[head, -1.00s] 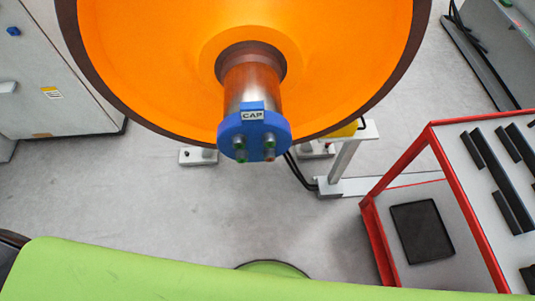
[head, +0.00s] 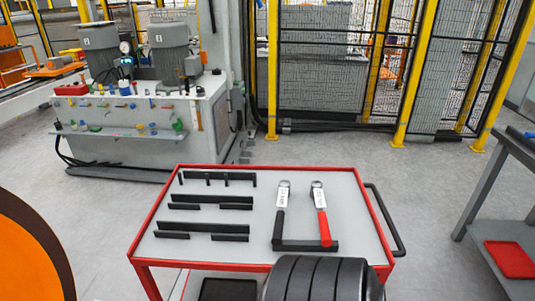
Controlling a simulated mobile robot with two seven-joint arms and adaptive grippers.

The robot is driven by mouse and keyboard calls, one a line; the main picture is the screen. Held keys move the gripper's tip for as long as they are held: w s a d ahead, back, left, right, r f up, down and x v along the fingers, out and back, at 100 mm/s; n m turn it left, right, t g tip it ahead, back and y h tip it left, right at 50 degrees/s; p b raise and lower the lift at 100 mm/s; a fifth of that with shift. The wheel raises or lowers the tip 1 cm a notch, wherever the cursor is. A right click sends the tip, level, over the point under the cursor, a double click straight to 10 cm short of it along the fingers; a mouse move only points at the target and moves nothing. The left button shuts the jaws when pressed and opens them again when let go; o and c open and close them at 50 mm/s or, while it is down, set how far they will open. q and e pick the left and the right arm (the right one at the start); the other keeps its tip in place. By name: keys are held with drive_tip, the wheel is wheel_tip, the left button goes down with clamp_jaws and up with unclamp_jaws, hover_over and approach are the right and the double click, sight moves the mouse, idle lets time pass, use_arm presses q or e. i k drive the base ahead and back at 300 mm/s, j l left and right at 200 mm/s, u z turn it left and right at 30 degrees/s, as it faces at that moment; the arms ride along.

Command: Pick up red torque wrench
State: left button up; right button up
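The red torque wrench (head: 321,216) lies on the right part of the red-framed cart's top (head: 345,222). It has a silver labelled head at the far end and a red handle pointing toward me. A similar wrench with a black handle (head: 280,212) lies just left of it. The near ends of both wrenches are at a black holder bar (head: 305,246). Neither of my grippers shows in the head view. A dark ribbed rounded shape at the bottom edge hides part of the cart's near edge.
Several black rack bars (head: 208,202) stand on the cart's left half. A black push handle (head: 386,220) sticks out on its right side. An orange wheel (head: 25,260) is at lower left, a grey table (head: 505,180) at right. Open floor lies beyond the cart.

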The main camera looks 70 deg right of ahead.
sight(317, 192)
drive_tip(key=z, duration=2.7)
drive_tip(key=i+j, duration=0.45)
drive_tip(key=k+j+u, duration=0.05)
